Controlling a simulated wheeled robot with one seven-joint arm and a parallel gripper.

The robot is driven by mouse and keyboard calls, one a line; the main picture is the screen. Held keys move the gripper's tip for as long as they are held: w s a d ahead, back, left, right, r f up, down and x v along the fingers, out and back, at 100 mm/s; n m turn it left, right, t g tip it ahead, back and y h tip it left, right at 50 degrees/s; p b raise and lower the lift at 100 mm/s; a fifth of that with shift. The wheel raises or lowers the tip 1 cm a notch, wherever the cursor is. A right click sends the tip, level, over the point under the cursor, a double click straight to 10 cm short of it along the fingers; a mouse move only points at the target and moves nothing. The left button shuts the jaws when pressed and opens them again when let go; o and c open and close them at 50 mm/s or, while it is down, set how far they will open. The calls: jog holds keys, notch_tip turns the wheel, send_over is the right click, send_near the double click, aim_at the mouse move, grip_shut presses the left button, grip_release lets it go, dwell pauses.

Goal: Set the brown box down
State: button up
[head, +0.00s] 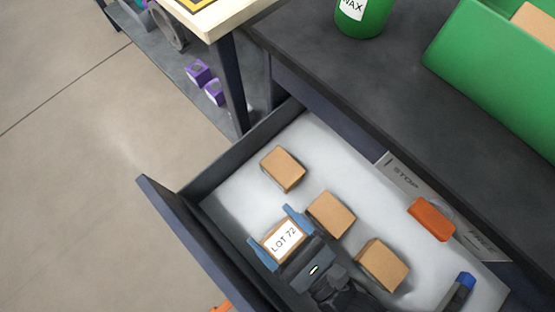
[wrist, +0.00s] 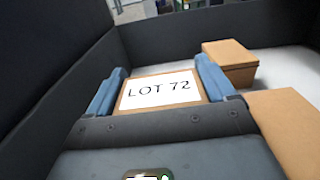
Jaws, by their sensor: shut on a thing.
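The brown box (head: 284,240) carries a white label reading LOT 72. It is between the two blue fingers of my gripper (head: 275,238), inside the open drawer (head: 240,197). In the wrist view the labelled box (wrist: 160,91) sits between the fingertips (wrist: 160,85), label facing up. My gripper is shut on it. I cannot tell whether the box's underside touches the drawer floor, as it is hidden.
Several plain brown boxes lie in the drawer: one farther back (head: 283,169), one just right of the held box (head: 330,214), one nearer the front right (head: 382,265). A blue-tipped object (head: 462,285) lies at the right. An orange handle-like piece (head: 431,219) is beside STOP lettering.

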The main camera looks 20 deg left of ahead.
jog(key=shift+f+b, duration=0.6)
jog(key=shift+b, duration=0.25)
jog(key=o, duration=0.9)
jog(key=shift+o, duration=0.2)
jog(key=shift+r, duration=0.1)
jog(key=shift+r+p, duration=0.85)
jog(key=shift+p, duration=0.3)
jog(key=v, duration=0.4)
jog(key=b+v, duration=0.1)
jog(key=v, duration=0.3)
jog(key=b+v, duration=0.1)
jog(key=v, duration=0.3)
jog(key=shift+f, duration=0.3)
